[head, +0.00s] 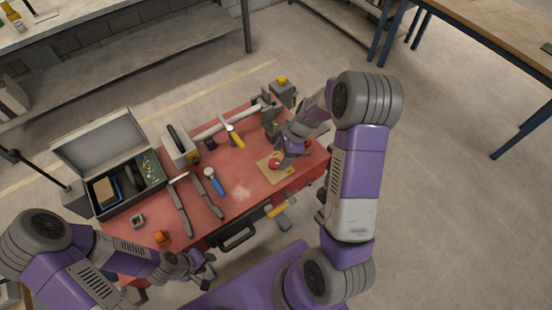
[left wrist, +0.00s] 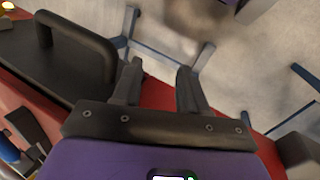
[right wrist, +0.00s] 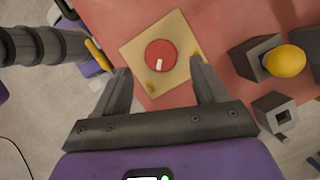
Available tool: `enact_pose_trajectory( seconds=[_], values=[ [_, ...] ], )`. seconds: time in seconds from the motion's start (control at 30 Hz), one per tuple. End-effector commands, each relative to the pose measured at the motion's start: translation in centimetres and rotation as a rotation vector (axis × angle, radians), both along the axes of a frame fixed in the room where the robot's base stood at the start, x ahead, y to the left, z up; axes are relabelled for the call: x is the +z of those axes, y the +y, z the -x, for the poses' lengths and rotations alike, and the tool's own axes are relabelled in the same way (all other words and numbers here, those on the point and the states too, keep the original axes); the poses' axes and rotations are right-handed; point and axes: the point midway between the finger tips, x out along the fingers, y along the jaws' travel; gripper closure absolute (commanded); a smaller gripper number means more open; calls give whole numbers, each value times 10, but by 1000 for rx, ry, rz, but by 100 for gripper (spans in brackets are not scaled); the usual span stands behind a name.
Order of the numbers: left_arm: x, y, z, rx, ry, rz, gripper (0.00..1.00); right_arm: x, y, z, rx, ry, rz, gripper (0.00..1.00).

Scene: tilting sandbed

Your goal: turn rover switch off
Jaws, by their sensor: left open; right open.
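A round red knob (right wrist: 160,54) with a short white mark sits on a square tan plate (right wrist: 140,50) with small yellow marks. It is likely the rover switch. In the head view the knob (head: 274,164) and plate (head: 264,172) lie on the right part of the red table top. My right gripper (right wrist: 161,80) is open and empty above the plate; its fingers show on either side of the knob's near side, apart from it. My left gripper (head: 208,268) is open and empty at the table's front edge; it also shows in the left wrist view (left wrist: 160,78).
The red table (head: 240,191) bears an open grey case (head: 102,148), dark long tools, a blue-handled tool (head: 214,182) and a hammer (head: 236,138). In the right wrist view, a grey block with a yellow top (right wrist: 285,61) stands right of the plate.

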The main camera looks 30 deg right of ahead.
Motion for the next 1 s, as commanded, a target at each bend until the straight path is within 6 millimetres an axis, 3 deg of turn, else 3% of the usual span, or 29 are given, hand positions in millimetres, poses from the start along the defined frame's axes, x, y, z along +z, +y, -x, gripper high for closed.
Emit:
enact_pose_trajectory(
  seconds=[0.2,0.57,0.93,1.0],
  values=[
    [-6,0,0,0,-1,0,57,-28,11,-3,2,1,0,28],
    [-6,0,0,0,-1,0,57,-33,14,-5,1,-1,0,28],
    [-6,0,0,0,-1,0,57,-33,13,-4,1,-2,1,82],
    [-6,0,0,0,-1,0,57,-33,13,-4,2,-1,0,84]
  ],
)
